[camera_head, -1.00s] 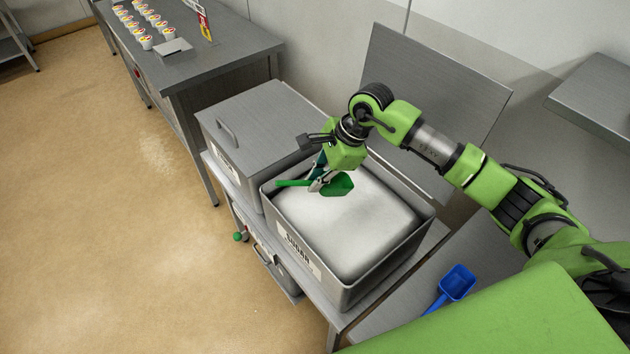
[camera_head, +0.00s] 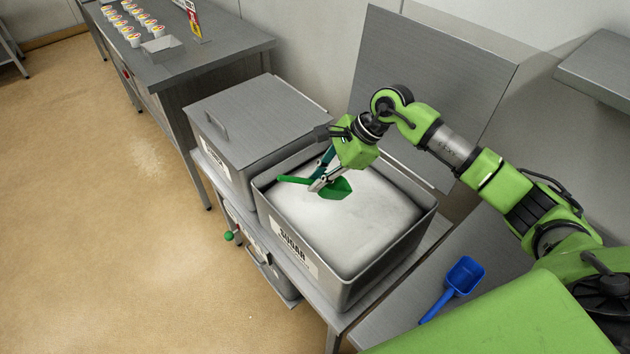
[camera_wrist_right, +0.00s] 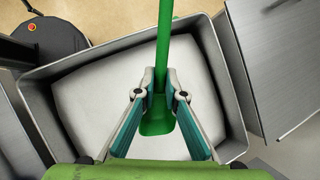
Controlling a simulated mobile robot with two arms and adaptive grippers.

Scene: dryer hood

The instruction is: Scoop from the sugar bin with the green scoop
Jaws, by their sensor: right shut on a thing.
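The sugar bin (camera_head: 346,274) is an open grey metal box with a SUGAR label on its front, filled with white sugar (camera_head: 372,222). My right gripper (camera_head: 318,185) is shut on the green scoop (camera_head: 338,190) over the bin's left part. The scoop's handle points left toward the rim. Whether the scoop's bowl touches the sugar I cannot tell. In the right wrist view the fingers (camera_wrist_right: 160,90) close on the scoop near where its handle (camera_wrist_right: 165,45) meets the bowl (camera_wrist_right: 158,122). My left gripper is not in view.
A closed lidded bin (camera_head: 250,120) stands directly left of the sugar bin. A raised lid panel (camera_head: 430,90) stands behind it. A blue scoop (camera_head: 458,280) lies on the counter to the right. A table with several cups (camera_head: 134,38) is at the back left.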

